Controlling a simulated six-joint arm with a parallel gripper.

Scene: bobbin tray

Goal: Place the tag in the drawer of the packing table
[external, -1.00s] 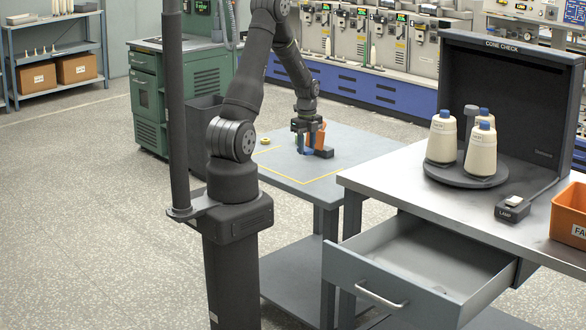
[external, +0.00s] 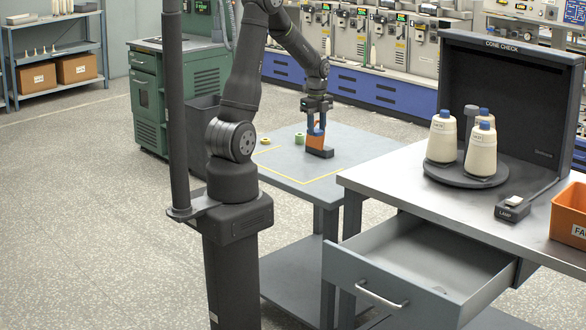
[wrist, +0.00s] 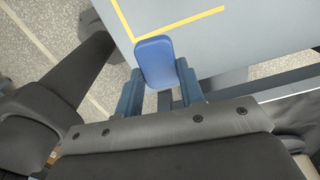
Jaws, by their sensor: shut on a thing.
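The tag is a flat blue piece with rounded corners. In the wrist view the tag (wrist: 156,62) sits between the two blue fingers of my gripper (wrist: 158,88), which is shut on it. The packing table (external: 400,183) stands at the right.
On the packing table are several cones (external: 443,138) on a turntable, a lamp switch (external: 512,208) and an orange bin (external: 570,215).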

